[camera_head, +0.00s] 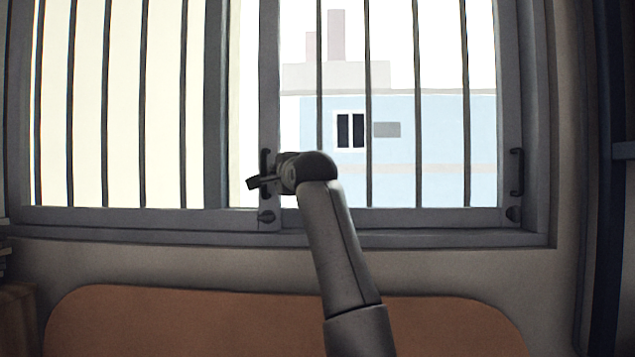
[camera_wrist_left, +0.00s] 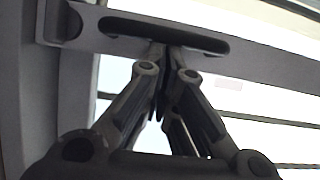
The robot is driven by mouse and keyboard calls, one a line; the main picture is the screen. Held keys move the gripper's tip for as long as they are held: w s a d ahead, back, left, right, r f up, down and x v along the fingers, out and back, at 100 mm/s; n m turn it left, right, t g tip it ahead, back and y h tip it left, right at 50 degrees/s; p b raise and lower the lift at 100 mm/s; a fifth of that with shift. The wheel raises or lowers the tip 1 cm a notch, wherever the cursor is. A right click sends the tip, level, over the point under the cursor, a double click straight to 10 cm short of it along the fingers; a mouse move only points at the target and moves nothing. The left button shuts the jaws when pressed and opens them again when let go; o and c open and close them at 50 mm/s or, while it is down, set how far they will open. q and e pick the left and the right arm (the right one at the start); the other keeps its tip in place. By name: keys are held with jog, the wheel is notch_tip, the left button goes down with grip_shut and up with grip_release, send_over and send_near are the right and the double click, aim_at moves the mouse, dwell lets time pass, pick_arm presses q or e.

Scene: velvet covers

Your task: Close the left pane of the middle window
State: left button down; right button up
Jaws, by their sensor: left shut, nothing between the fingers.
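The window has a grey frame and dark vertical bars. A grey upright stile (camera_head: 269,90) stands near its middle, with a dark handle (camera_head: 264,162) low on it. My right gripper is not in view.
A second dark handle (camera_head: 517,172) is on the window's right stile. A dark knob (camera_head: 266,216) sits below the first handle. The sill (camera_head: 420,239) runs below the window, above a brown rounded backrest (camera_head: 190,315). A pale blue building shows outside.

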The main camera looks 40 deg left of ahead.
pick_arm(q)
jog(key=s+a+b, duration=0.1)
jog(key=s+a, duration=0.2)
jog(key=shift+a+r+b, duration=0.15)
jog(key=shift+a+b, duration=0.15)
jog(key=shift+b, duration=0.05)
jog(key=b, duration=0.2)
send_near(212, 172)
jog(key=x, duration=0.4)
jog(key=shift+w+a+f, duration=0.1)
jog(key=shift+w+f, duration=0.2)
jog(key=shift+s+a+r, duration=0.1)
jog(key=shift+s+a, duration=0.1)
jog(key=shift+s, duration=0.1)
jog(key=shift+w+d+r, duration=0.1)
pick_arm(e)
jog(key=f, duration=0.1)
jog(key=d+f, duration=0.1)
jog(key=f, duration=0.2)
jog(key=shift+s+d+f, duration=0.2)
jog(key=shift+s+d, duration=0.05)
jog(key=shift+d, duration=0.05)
